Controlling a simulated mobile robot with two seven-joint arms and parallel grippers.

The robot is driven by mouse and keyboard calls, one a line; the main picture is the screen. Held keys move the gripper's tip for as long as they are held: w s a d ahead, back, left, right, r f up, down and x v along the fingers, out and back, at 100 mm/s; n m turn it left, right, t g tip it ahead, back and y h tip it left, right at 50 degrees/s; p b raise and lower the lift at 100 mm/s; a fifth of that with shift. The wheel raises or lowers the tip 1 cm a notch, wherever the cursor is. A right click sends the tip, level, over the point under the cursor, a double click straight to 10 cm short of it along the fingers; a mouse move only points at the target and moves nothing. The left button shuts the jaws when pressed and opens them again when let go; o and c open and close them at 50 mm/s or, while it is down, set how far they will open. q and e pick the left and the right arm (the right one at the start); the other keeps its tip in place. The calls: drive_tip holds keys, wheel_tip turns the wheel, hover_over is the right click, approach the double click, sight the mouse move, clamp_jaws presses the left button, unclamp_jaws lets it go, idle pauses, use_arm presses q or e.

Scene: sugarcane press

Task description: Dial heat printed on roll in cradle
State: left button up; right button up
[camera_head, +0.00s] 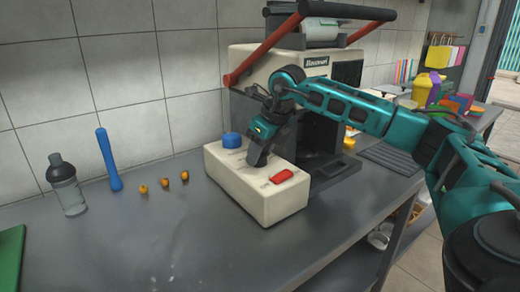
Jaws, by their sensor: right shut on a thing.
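A cream control box (240,190) stands on the counter in front of the large machine. It has a blue round knob (232,140) at its far left end and a red button or switch (282,176) at its near right end. My right gripper (258,158) points down onto the box's top between these two. It is shut on a small part there, seemingly a dial, which the fingers hide. A pale roll (320,30) sits in a dark cradle on top of the machine. Print on it is too small to read. My left gripper is not in view.
The machine (262,62) has a red lever frame with a dark bar above. A shaker bottle (66,185), a blue stick (108,160) and three small orange pieces (165,179) are on the counter at left. The counter's front middle (170,240) is clear.

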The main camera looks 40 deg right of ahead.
sight(270, 169)
drive_tip(key=shift+d, duration=0.1)
idle(0.3)
drive_tip(key=o, duration=1.1)
drive_tip(key=shift+c, duration=0.2)
drive_tip(key=p+v, duration=0.1)
drive_tip(key=v, duration=0.6)
drive_tip(key=shift+r, duration=0.25)
drive_tip(key=shift+s, duration=0.15)
